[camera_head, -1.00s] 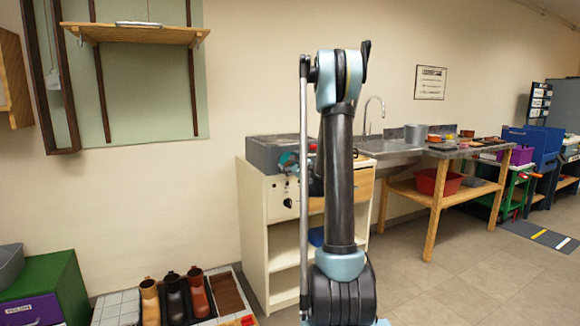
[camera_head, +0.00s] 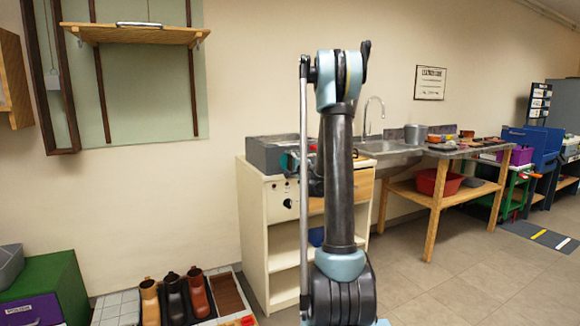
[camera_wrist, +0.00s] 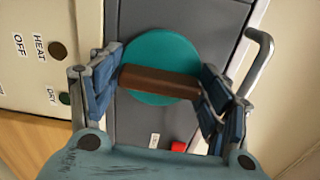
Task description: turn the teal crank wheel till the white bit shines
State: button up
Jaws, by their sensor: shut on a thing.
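The teal crank wheel (camera_wrist: 165,50) is a round disc with a brown bar (camera_wrist: 160,84) across its face, in the middle of the wrist view. It sits on a dark grey housing (camera_wrist: 135,118). My gripper (camera_wrist: 161,82) is shut on the brown bar, one blue-grey finger at each end. The bar lies nearly level in the wrist view, tilted slightly down to the right. I cannot make out a shining white bit; a small white label (camera_wrist: 154,141) shows beside a red part (camera_wrist: 178,146). In the head view my arm hides most of this spot.
A cream panel (camera_wrist: 25,75) with knobs marked HEAT OFF and DRY lies left of the wheel. A bent grey metal handle (camera_wrist: 259,60) stands close to the right finger. The cream cabinet (camera_head: 254,222) bears the grey unit (camera_head: 268,152); a sink (camera_head: 385,147) adjoins it.

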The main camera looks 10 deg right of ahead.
jog(key=n, duration=0.3)
jog(key=shift+n, duration=2)
jog(key=o, duration=1)
jog(key=shift+f, duration=0.1)
jog(key=shift+c, duration=0.2)
jog(key=v, duration=1.2)
